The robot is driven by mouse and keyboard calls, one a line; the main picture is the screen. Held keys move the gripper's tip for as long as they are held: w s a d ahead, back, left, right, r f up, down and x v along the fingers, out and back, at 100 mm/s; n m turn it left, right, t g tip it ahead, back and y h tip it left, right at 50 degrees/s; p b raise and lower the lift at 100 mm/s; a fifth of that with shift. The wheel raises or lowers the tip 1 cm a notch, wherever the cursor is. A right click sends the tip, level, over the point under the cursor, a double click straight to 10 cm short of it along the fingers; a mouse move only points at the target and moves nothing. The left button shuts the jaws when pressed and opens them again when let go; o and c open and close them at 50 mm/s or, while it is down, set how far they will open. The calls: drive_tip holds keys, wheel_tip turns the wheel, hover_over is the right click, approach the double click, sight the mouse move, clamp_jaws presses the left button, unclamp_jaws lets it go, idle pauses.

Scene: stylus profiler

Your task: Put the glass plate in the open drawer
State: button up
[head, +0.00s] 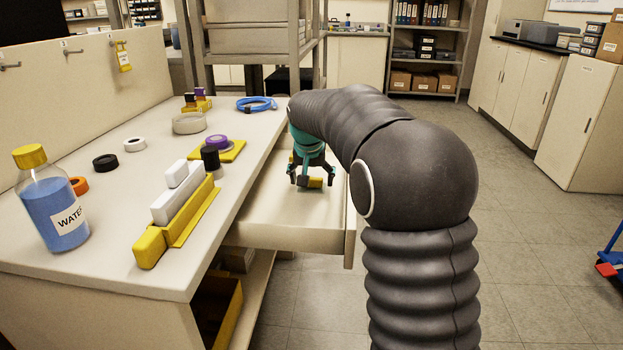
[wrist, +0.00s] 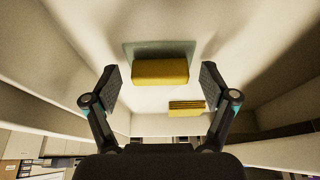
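The glass plate (wrist: 132,49) is a thin, greenish, see-through sheet with a yellow block (wrist: 160,71) on it. In the wrist view it lies on the pale floor of the open drawer (head: 270,232). My gripper (wrist: 160,86) is open, with one finger on each side of the yellow block and a gap to both. In the head view my gripper (head: 311,180) is low over the drawer. A bit of yellow (head: 316,184) shows beside the fingers there; I cannot tell which yellow piece it is. My gripper hides the plate in that view.
A second, smaller yellow block (wrist: 186,108) lies in the drawer near the plate. The drawer's walls stand close around my gripper.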

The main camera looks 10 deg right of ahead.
drive_tip(key=v, duration=1.1)
drive_tip(key=s+r, duration=0.2)
drive_tip(key=s, duration=0.6)
drive_tip(key=s+f+n, duration=0.1)
drive_tip(key=s+f, duration=0.3)
drive_tip(key=s, duration=0.5)
drive_tip(key=s+d+f+n+y, duration=0.1)
drive_tip(key=s+f, duration=0.3)
drive_tip(key=s, duration=0.5)
drive_tip(key=s+f+n+t, duration=0.1)
drive_tip(key=s+f, duration=0.3)
drive_tip(key=s, duration=0.6)
drive_tip(key=shift+d+f+n+p, duration=0.3)
drive_tip(key=shift+d+f+p, duration=0.05)
drive_tip(key=shift+f+p, duration=0.05)
